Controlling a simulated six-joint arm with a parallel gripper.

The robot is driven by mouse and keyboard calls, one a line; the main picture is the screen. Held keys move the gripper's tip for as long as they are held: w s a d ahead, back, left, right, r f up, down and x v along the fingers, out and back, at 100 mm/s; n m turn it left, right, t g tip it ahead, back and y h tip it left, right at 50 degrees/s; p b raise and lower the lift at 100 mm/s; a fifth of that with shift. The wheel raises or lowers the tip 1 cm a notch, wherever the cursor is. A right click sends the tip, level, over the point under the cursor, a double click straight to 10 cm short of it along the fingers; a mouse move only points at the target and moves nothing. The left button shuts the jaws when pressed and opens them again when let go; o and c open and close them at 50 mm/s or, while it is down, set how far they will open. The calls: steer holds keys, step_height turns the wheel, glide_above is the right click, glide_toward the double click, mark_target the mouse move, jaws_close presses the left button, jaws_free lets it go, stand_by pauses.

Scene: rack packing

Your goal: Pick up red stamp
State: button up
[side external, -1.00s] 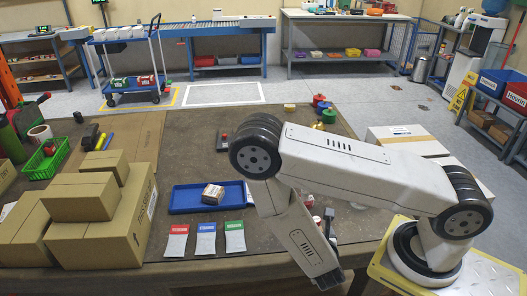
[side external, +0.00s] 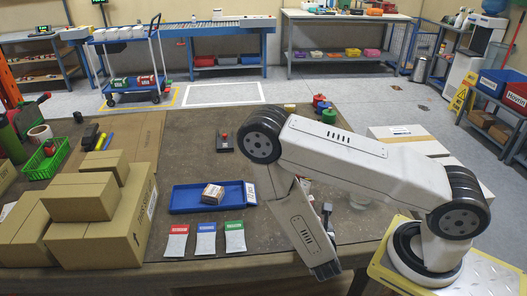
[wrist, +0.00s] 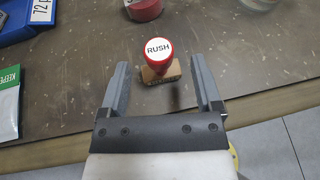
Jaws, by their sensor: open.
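The red stamp (wrist: 159,50) shows in the wrist view with a round red top marked RUSH on a tan block base. It stands on the dark tabletop just beyond and between my fingertips. My gripper (wrist: 162,78) is open and empty, with one grey finger to each side of the stamp's near side. In the side view my gripper is largely hidden behind my own arm, and I cannot make out the stamp there.
A blue tray (side external: 181,200) with a small box (side external: 213,194) lies to the left. Red, blue and green cards lie in front of it. Another red round thing (wrist: 144,9) sits beyond the stamp. Stacked cartons (side external: 85,245) fill the table's left. The table's front edge is close.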

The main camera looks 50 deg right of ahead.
steer(key=shift+x, duration=2.45)
steer(key=shift+c, duration=0.2)
jaws_close()
